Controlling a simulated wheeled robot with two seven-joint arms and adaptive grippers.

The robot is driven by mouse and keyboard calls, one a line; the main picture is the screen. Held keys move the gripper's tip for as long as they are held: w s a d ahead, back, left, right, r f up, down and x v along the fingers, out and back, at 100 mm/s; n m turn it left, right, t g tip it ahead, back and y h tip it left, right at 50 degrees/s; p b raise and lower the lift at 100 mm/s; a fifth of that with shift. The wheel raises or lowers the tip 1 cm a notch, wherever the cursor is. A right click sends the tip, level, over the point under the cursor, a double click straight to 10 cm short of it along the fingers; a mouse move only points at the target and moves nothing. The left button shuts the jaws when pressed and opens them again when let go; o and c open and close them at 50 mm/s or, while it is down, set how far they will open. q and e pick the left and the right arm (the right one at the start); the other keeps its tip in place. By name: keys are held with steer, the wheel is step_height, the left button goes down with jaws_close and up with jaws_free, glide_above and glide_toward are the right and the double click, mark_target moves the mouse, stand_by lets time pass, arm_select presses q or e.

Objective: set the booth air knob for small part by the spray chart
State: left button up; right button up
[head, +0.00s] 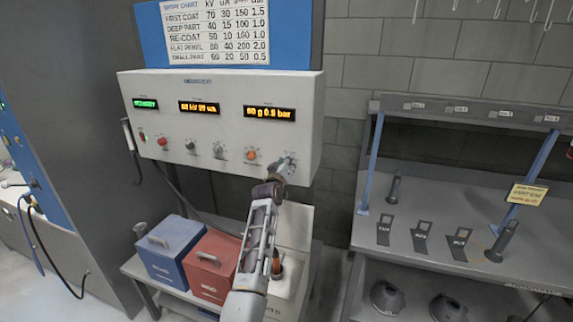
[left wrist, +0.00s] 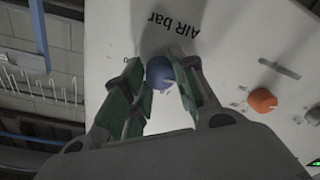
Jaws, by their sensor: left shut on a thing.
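The spray chart (head: 215,30) hangs above the control box. Its bottom row, small part, seems to end in 0.5. The white control box (head: 225,130) has an amber display (head: 269,113) at its right that reads about 60 g and 0.5 or 0.9 bar; the last digit is blurred. My left gripper (head: 284,167) is at the rightmost knob of the box. In the left wrist view its green-padded fingers (left wrist: 160,82) are shut on the blue air knob (left wrist: 159,72), below the label AIR bar. My right gripper is not in view.
An orange knob (head: 252,155) sits just left of my gripper, with several more knobs further left. Blue (head: 172,250) and red (head: 212,265) boxes stand on the cart below. A grey rack (head: 440,190) with dark tools is at the right.

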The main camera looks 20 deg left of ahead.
mark_target(289, 136)
arm_select(q)
steer(key=o, duration=1)
steer(key=shift+f, duration=0.1)
steer(key=shift+o, duration=0.2)
steer(key=shift+r, duration=0.25)
steer(key=shift+r, duration=4.8)
